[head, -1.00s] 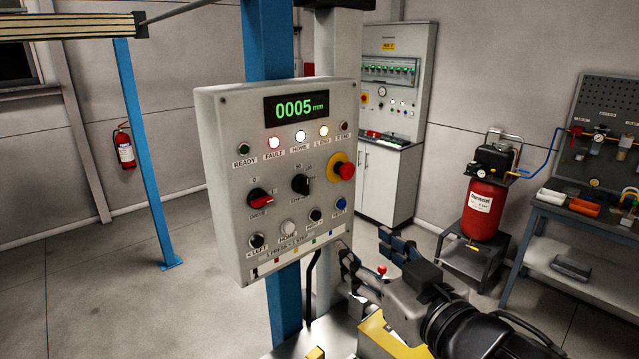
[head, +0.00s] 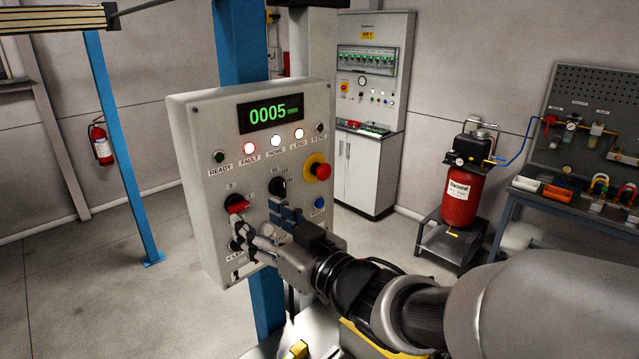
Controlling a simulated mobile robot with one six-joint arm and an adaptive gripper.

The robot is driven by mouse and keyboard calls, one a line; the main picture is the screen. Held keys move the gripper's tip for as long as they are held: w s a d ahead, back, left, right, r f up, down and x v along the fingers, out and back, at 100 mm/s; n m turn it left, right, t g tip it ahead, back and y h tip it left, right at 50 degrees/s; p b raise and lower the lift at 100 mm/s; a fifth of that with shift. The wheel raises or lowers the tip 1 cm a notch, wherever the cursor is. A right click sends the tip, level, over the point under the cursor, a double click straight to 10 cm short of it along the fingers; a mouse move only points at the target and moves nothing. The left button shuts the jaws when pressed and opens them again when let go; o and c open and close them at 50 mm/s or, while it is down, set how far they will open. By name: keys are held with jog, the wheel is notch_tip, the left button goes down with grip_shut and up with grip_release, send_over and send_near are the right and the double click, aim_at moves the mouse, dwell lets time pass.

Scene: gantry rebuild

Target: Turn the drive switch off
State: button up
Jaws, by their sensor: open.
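The drive switch (head: 237,204) is a red and black rotary knob at the left of the grey control panel (head: 186,150). Its red handle points toward the right, with a 0 mark above left of it. Its small name label is hidden by my gripper. My gripper (head: 258,219) is open in front of the panel, just below and right of the drive switch. One finger is under the knob and the other is to its right, below the black selector (head: 278,187). I cannot tell whether a finger touches the knob.
The display (head: 271,113) reads 0005 mm. The fault, home and L end lamps are lit. A red emergency stop (head: 322,171) sits at the panel's right, above a blue button (head: 319,202). A blue post (head: 235,50) stands behind the panel. My arm covers several lower buttons.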

aim_at(242, 209)
jog(key=x, duration=0.6)
jog(key=shift+d, duration=0.1)
jog(key=shift+c, duration=0.3)
jog(key=c, duration=1)
